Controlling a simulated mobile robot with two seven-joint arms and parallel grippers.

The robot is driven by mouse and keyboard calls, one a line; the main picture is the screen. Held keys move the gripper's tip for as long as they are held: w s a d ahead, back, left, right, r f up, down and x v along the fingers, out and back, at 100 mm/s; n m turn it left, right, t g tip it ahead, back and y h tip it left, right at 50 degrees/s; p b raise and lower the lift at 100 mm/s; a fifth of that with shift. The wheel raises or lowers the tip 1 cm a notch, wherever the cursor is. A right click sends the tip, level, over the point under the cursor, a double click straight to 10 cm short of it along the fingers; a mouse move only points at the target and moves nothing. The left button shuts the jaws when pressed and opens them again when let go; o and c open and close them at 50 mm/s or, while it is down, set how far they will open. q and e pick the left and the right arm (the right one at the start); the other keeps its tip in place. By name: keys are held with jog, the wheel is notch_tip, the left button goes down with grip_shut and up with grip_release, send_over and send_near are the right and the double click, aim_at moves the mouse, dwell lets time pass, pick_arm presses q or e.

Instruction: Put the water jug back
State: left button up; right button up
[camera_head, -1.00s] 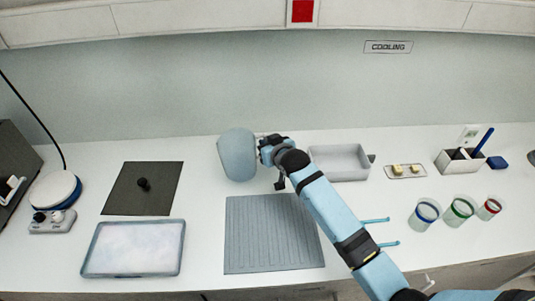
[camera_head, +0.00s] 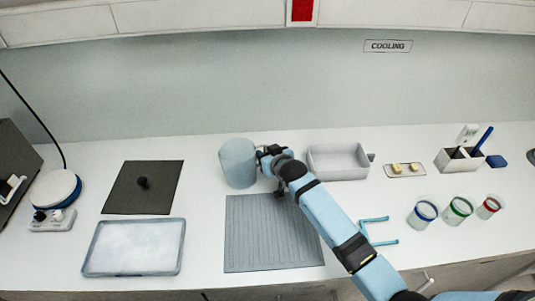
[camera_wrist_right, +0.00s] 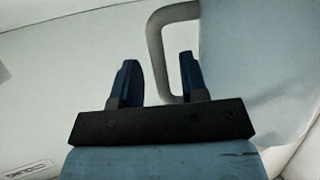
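The water jug (camera_head: 238,164), a pale blue cylinder, stands upright on the white counter at its back, left of the middle. In the right wrist view the jug's wall (camera_wrist_right: 255,60) fills the right side, with its grey loop handle (camera_wrist_right: 157,50) beside it. My right gripper (camera_head: 268,156) is at the jug's right side, by the handle. In the wrist view the right gripper's fingers (camera_wrist_right: 158,82) are apart, with the handle bar between them and clear space beside it. My left gripper is out of view.
A grey ribbed mat (camera_head: 270,245) lies in front of the jug, partly under my right arm. A grey tray (camera_head: 338,174) stands to its right, a dark plate (camera_head: 160,197) to its left. Several cups, including a blue-rimmed one (camera_head: 422,214), stand at right.

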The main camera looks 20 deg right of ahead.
jog(key=shift+r, duration=0.15)
jog(key=v, duration=1.2)
jog(key=shift+b, duration=0.35)
jog(key=shift+r, duration=0.1)
